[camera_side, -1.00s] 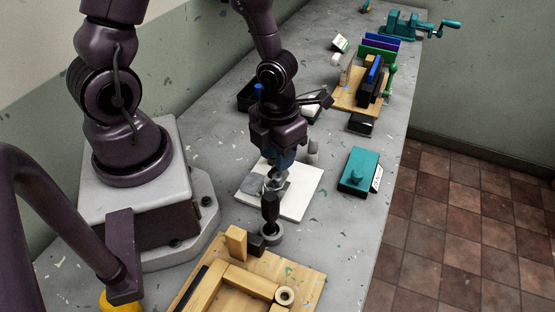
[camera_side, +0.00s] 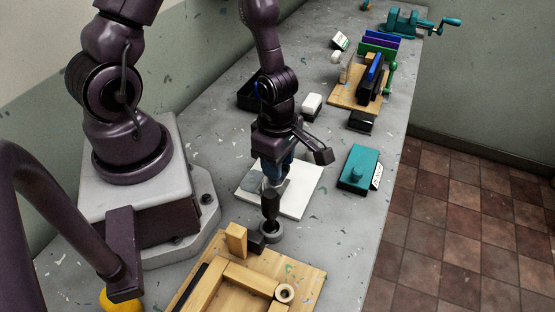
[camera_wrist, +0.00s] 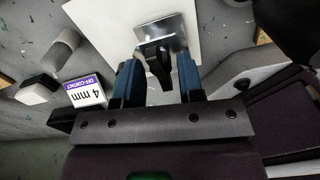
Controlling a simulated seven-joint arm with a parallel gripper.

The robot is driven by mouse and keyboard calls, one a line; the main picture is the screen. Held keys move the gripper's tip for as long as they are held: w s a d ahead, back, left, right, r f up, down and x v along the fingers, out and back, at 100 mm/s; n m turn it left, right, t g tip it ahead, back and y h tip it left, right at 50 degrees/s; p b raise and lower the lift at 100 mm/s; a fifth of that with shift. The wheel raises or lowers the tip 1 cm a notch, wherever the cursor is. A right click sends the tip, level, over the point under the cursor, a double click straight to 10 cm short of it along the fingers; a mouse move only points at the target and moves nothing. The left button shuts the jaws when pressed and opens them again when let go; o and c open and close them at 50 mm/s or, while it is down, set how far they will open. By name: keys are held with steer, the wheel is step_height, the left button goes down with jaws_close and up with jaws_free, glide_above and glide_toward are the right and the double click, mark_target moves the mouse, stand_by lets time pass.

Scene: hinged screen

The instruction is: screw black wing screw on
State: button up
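The black wing screw (camera_wrist: 157,65) shows in the wrist view on a shiny metal bracket (camera_wrist: 165,35) at the edge of a white plate (camera_wrist: 108,22). My gripper (camera_wrist: 158,80) has its two blue fingers on either side of the screw, with a visible gap at each side, so it looks open. In the side view my gripper (camera_side: 272,172) points down over the white plate (camera_side: 303,200), close to the bracket area. The screw itself cannot be made out there. How far it is threaded in cannot be told.
A black upright handle on a round grey foot (camera_side: 271,232) stands just in front of my gripper. A wooden frame board (camera_side: 312,278) lies nearer the camera. A teal block (camera_side: 360,168) is to the right. A "4 mm off-contact" card (camera_wrist: 88,93) lies left in the wrist view.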

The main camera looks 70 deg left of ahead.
steer(key=shift+o, duration=0.4)
steer(key=shift+r, duration=1.75)
